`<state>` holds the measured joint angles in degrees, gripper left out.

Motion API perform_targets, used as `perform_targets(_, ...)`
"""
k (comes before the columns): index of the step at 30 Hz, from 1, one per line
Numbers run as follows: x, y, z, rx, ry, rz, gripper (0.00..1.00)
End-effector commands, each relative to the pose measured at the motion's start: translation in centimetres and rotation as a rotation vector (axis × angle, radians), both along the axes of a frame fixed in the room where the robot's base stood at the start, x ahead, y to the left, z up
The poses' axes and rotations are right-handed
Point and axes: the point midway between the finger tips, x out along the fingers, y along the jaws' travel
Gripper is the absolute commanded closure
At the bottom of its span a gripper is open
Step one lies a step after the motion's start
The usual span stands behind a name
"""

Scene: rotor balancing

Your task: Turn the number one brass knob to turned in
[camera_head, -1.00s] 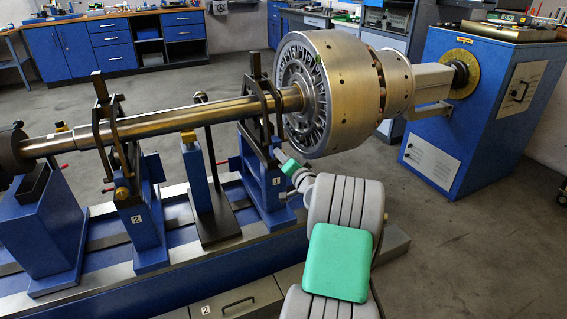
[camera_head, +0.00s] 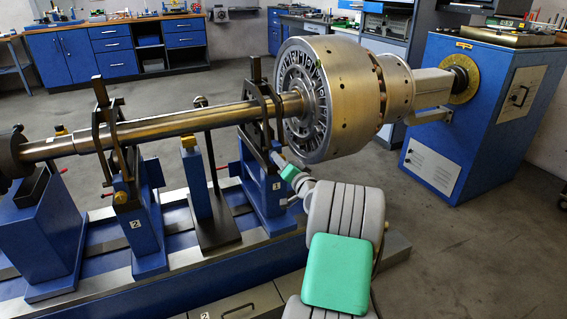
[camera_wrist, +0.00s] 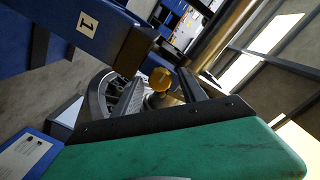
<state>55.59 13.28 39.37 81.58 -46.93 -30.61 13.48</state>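The number one brass knob (camera_wrist: 161,79) shows in the wrist view, a small round golden cap below the dark end of the blue post marked 1 (camera_wrist: 87,24). My gripper (camera_wrist: 160,84) has two dark fingers, one on each side of the knob. Gaps show between the knob and both fingers, so it is open around or just short of the knob; the exact depth is unclear. In the head view my gripper (camera_head: 276,157) reaches the upper part of the blue number 1 stand (camera_head: 273,195). The knob is not clearly visible there.
The steel shaft and large rotor (camera_head: 345,95) lie above my gripper, close by. The number 2 stand (camera_head: 145,235) with its own brass knob (camera_head: 121,196) is to the left. A blue drive cabinet (camera_head: 475,120) stands at the right. Open floor lies front right.

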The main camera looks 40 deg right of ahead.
Motion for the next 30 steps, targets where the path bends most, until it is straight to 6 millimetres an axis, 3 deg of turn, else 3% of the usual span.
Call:
perform_targets(9,-0.3,0.0,0.1,0.001,0.0,-0.001,0.48)
perform_targets(21,-7.0,1.9,0.5,0.001,0.0,-0.002,0.48)
perform_targets(30,-7.5,2.2,0.4,0.0,-0.001,-0.001,0.48)
